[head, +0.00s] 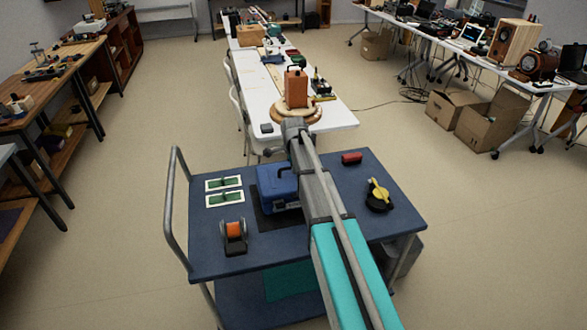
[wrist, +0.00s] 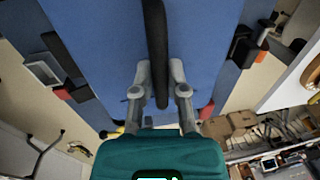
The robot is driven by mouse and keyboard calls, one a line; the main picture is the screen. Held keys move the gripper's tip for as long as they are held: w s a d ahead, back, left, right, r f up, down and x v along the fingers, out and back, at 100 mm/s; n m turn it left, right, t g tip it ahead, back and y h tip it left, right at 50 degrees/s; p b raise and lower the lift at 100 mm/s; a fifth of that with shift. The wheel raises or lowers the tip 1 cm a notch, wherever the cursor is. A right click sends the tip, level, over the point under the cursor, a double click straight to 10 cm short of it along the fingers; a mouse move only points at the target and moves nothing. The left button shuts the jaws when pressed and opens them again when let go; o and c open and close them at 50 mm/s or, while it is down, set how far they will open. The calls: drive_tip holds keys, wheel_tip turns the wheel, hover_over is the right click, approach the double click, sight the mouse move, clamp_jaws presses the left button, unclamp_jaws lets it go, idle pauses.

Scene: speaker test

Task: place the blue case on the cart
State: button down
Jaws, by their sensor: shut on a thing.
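The blue case (head: 276,188) is over the middle of the dark blue cart (head: 215,262), above a dark patch on its top. My arm covers its right side, and I cannot tell whether its underside touches the cart. In the wrist view the blue case (wrist: 100,45) fills the upper middle, with its black handle (wrist: 155,35) running down between the fingers. My gripper (wrist: 160,75) is shut on that handle. In the head view my arm mostly hides the gripper.
On the cart, two white-framed green boards (head: 224,183) and an orange and black dispenser (head: 234,236) lie left. A red block (head: 352,158) and a yellow and black item (head: 378,195) lie right. A white table (head: 335,112) stands behind; a grey handle rail (head: 172,215) rises left.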

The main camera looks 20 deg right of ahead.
drive_tip(key=shift+w+f+b, duration=0.15)
drive_tip(key=shift+f+b, duration=1.3)
drive_tip(key=shift+f, duration=0.2)
drive_tip(key=c, duration=0.7)
unclamp_jaws()
drive_tip(key=shift+o, duration=0.2)
drive_tip(key=shift+r, duration=0.25)
wheel_tip(320, 180, up, 12)
drive_tip(key=s+p, duration=0.2)
drive_tip(key=p, duration=1)
drive_tip(key=shift+a+f, duration=0.2)
drive_tip(key=shift+f, duration=0.05)
